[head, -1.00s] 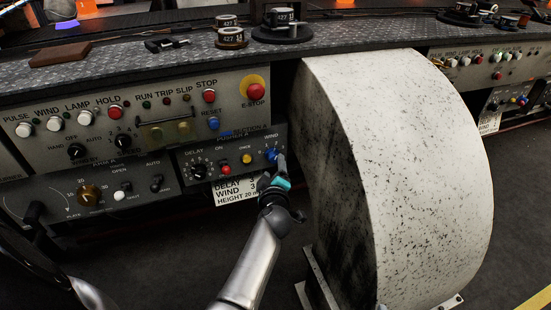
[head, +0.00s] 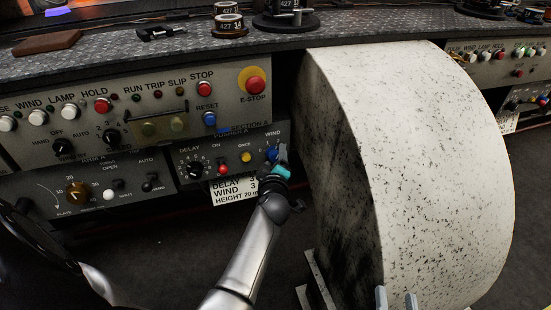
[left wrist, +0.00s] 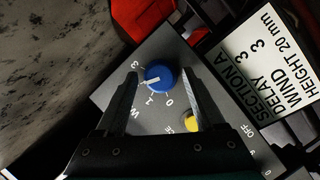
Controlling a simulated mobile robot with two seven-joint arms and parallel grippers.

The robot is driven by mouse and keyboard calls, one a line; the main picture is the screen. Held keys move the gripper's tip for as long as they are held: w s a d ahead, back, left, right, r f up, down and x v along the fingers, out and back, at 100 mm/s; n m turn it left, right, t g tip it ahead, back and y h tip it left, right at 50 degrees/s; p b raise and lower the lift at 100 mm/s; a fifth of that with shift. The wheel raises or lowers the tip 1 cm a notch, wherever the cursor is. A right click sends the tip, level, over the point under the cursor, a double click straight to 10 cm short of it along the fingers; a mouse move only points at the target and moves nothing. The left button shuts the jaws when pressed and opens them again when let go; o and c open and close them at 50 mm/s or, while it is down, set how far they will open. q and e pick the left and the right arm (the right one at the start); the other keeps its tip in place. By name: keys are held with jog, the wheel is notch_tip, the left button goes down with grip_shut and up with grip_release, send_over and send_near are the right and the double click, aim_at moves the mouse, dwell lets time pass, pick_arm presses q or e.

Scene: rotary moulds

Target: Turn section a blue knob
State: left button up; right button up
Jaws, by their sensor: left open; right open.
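The blue knob (head: 270,154) sits under the WIND label at the right end of the section A panel (head: 183,178). In the left wrist view the blue knob (left wrist: 160,79) has a white pointer aimed left and slightly down, between the 1 and 3 marks. My left gripper (head: 279,154) is at the knob in the head view. In the left wrist view its open fingers (left wrist: 161,76) stand either side of the knob, with small gaps seen. My right gripper (head: 397,300) shows only as two separated pale fingertips at the bottom edge, open.
A yellow button (head: 246,157) and a red button (head: 223,170) are left of the knob. A white label card (head: 234,190) hangs below. The control panel above has a red E-stop (head: 256,86). A large speckled white drum housing (head: 430,160) stands close on the right.

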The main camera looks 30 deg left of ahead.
pick_arm(q)
jog(key=shift+c, duration=0.3)
grip_shut()
dwell(0.5)
